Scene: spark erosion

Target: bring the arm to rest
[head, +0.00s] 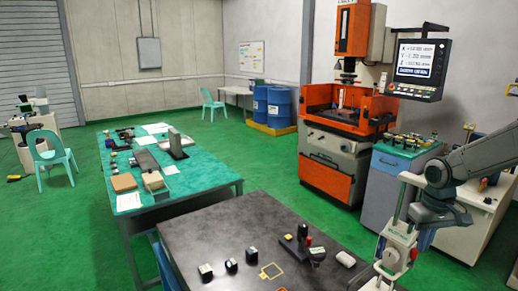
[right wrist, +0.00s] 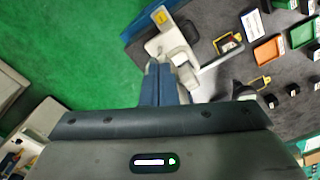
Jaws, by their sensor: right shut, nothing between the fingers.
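My right arm comes in from the right in the head view and bends down at its wrist. My right gripper (head: 425,240) hangs over the right end of the dark front table (head: 205,235), close beside a white upright device (head: 395,243). Its two fingers also show in the right wrist view (right wrist: 165,84); they are shut together with nothing between them. The white device shows just beyond the fingertips there (right wrist: 172,42); I cannot tell whether they touch. My left gripper is not in view.
The dark table holds small dark blocks (head: 206,271), a yellow frame (head: 271,271) and a black stand (head: 297,246). An orange bin (right wrist: 268,52) shows in the right wrist view. The orange machine (head: 328,170) and a grey-blue cabinet (head: 383,185) stand behind. Green floor lies open left.

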